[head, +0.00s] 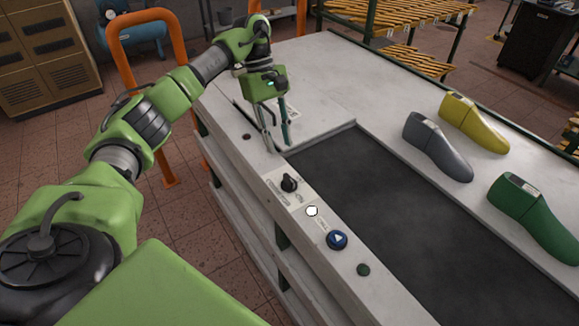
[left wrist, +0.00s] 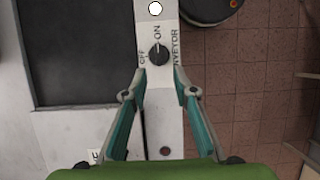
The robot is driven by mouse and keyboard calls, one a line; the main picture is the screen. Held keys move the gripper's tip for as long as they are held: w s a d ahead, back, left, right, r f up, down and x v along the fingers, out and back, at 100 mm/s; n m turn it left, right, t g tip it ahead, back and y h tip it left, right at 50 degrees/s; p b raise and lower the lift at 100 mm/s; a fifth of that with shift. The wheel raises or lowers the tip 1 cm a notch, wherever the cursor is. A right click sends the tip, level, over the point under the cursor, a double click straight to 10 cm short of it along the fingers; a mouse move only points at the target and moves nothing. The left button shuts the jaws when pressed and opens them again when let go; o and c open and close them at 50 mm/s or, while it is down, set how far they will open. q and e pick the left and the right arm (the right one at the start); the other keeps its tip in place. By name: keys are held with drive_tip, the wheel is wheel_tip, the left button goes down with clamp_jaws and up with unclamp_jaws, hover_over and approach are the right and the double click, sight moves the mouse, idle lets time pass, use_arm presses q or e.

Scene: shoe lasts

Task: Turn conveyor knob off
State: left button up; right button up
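The black conveyor knob (head: 289,183) sits on a pale label plate on the left edge of the conveyor table. In the left wrist view the knob (left wrist: 158,53) lies between the words OFF and ON, with CONVEYOR partly readable beside it. Its small light mark appears to face the ON side. My left gripper (head: 277,147) points down over the table edge, behind the knob in the head view. In the left wrist view the left gripper's fingers (left wrist: 159,94) are spread apart with nothing between the tips, and the knob shows beyond them. My right gripper is not in view.
The dark belt (head: 400,220) is bare. Grey (head: 438,146), yellow (head: 473,122) and green (head: 534,215) shoe lasts stand on the right. An orange rail (head: 112,65) stands left.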

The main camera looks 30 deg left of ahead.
sight(289, 177)
use_arm(q)
drive_tip(key=p+x, duration=0.2)
drive_tip(key=x, duration=0.7)
drive_tip(key=shift+d+f+p, duration=0.25)
drive_tip(key=shift+f+p, duration=0.05)
drive_tip(key=shift+p, duration=0.1)
drive_tip(key=shift+f, duration=0.25)
clamp_jaws()
